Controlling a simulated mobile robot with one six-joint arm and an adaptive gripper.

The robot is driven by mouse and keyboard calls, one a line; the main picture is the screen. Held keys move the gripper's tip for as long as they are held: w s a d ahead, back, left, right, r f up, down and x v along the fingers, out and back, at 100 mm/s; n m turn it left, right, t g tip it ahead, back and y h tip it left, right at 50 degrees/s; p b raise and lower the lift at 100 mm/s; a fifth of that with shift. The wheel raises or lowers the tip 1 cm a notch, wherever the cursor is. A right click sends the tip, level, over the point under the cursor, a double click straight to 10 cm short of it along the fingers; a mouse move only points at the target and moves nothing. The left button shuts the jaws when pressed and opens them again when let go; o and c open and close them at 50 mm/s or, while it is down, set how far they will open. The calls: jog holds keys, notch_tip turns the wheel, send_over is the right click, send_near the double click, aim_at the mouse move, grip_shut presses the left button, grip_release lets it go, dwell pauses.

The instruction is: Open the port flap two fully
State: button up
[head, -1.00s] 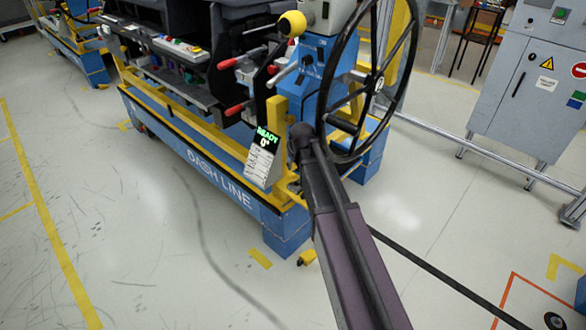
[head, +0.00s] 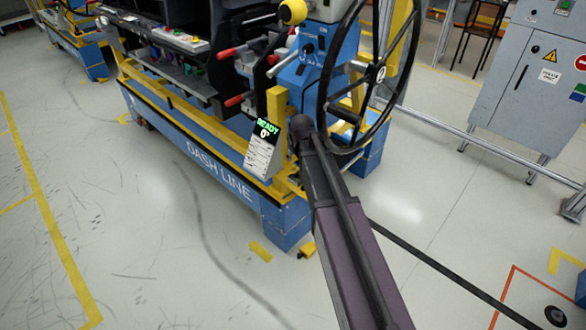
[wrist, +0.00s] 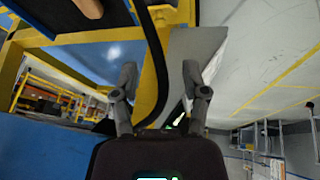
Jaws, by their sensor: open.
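Port flap two cannot be made out in either view. The dashboard module (head: 190,43), a dark unit with coloured parts, sits on the blue and yellow dash line cart (head: 215,172) in the head view. My gripper (wrist: 159,78) shows in the wrist view with its two fingers spread apart and nothing between them. Behind the fingers are a yellow frame post, a black curved rim and a grey panel. My gripper cannot be seen in the head view, where my dark arm reaches up toward the steering wheel.
A large black steering wheel (head: 381,75) stands at the right end of the cart. A small display (head: 264,146) reads READY and 0°. Red-tipped levers (head: 238,100) stick out beside the module. A grey cabinet (head: 525,85) stands at right. Floor in front is mostly clear.

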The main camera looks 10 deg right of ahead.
aim_at(293, 166)
jog(key=shift+b+x, duration=4.3)
jog(key=shift+x, duration=0.7)
grip_shut()
